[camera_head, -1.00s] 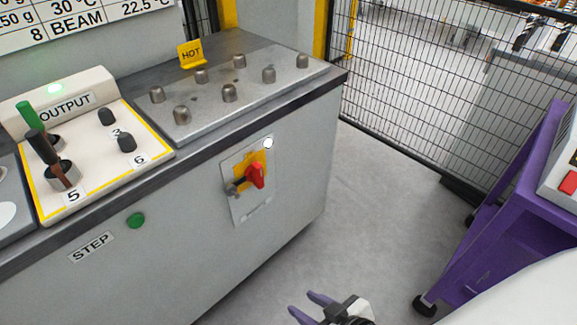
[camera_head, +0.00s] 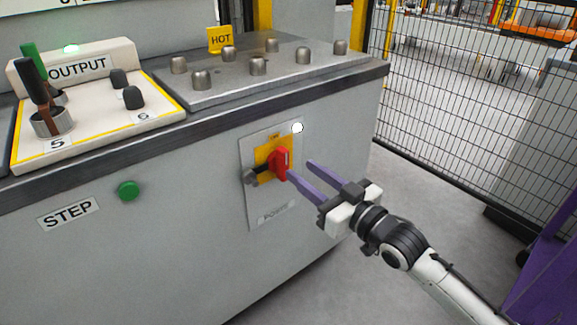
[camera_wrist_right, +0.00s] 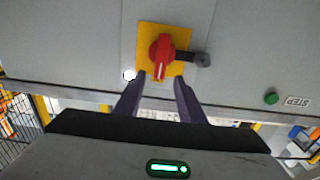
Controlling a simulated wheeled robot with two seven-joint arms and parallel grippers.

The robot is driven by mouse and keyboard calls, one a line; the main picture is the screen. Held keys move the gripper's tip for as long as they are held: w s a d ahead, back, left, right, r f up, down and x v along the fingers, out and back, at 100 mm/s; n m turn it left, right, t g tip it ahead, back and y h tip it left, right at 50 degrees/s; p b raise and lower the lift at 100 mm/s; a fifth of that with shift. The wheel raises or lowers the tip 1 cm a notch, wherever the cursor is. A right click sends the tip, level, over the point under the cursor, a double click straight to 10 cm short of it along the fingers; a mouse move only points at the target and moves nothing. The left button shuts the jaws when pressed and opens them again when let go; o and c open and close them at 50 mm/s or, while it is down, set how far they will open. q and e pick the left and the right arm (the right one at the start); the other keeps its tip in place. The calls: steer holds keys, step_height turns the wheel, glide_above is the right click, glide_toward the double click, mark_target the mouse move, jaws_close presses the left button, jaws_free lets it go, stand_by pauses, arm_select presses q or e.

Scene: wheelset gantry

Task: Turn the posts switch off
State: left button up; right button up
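The posts switch is a red rotary handle (camera_head: 279,164) on a yellow plate (camera_head: 263,148), set in a grey panel on the cabinet front. A white round lamp (camera_head: 297,128) is above it to the right, and a dark hasp-like part (camera_head: 250,177) is at its left. My right gripper (camera_head: 301,171) is open, its purple fingers pointing at the switch from the right. In the right wrist view the red handle (camera_wrist_right: 161,54) lies just beyond and between the open fingertips (camera_wrist_right: 160,77); contact cannot be told. My left gripper is not in view.
The bench top holds several metal posts with a HOT sign (camera_head: 220,39), and the OUTPUT panel (camera_head: 80,66). A mesh fence (camera_head: 460,100) stands at right.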

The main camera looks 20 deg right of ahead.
mark_target(286, 159)
steer(key=b+x, duration=0.1)
steer(key=x, duration=0.5)
steer(key=shift+w+a, duration=0.1)
steer(key=shift+w, duration=0.2)
jaws_close()
